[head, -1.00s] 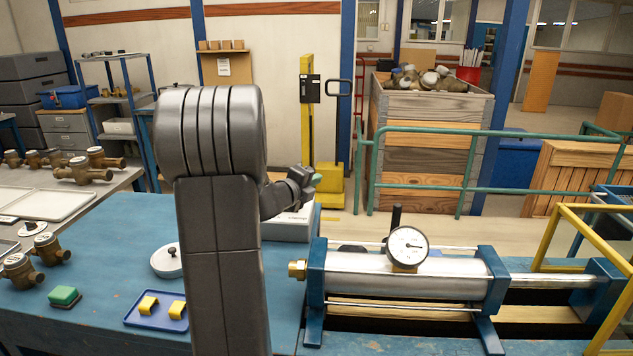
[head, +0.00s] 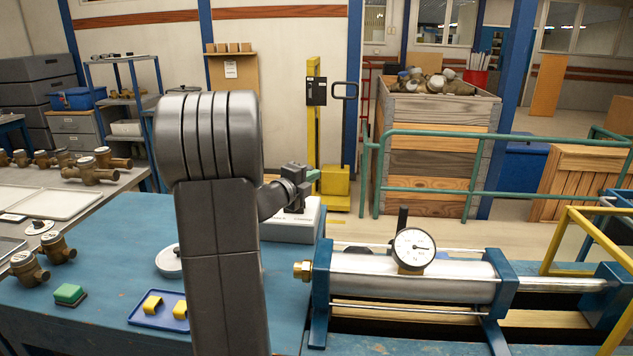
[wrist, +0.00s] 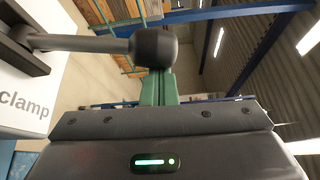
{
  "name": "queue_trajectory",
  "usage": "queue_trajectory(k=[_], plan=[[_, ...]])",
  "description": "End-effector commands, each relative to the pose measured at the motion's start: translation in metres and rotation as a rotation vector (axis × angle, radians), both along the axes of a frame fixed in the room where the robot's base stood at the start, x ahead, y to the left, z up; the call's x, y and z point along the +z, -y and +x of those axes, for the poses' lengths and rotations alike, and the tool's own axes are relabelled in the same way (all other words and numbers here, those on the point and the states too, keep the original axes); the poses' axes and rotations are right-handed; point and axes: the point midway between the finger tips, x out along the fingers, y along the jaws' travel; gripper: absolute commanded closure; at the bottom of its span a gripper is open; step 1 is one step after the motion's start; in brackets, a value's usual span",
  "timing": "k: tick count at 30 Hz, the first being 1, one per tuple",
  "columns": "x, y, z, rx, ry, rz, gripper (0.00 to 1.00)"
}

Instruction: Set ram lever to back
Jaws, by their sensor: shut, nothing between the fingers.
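My gripper (head: 313,176) is over the white box (head: 296,226) at the back edge of the blue bench, partly behind my arm. In the wrist view its green fingers (wrist: 158,88) are together and empty. A dark lever with a round black knob (wrist: 155,47) extends from a slotted white panel (wrist: 25,85) marked "clamp". The knob overlaps the fingertips in the picture; I cannot tell whether they touch. No "ram" label is readable, so I cannot tell which lever is the ram lever.
A horizontal cylinder (head: 450,285) with a dial gauge (head: 413,250) lies right of my arm. A black upright post (head: 402,217) rises behind the gauge. A blue tray (head: 150,315) with yellow pieces and a green block (head: 70,293) are on the bench at left. A green railing (head: 430,190) stands behind.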

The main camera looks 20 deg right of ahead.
Motion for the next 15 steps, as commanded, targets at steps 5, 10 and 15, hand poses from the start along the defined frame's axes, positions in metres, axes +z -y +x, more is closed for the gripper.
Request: queue_trajectory(k=[5, 10, 15], plan=[[0.004, -0.019, 0.01, 0.005, -0.064, -0.139, 1.0], [0.007, -0.037, 0.018, 0.005, -0.136, -0.285, 1.0], [0.009, -0.054, 0.026, 0.004, -0.189, -0.395, 1.0]])
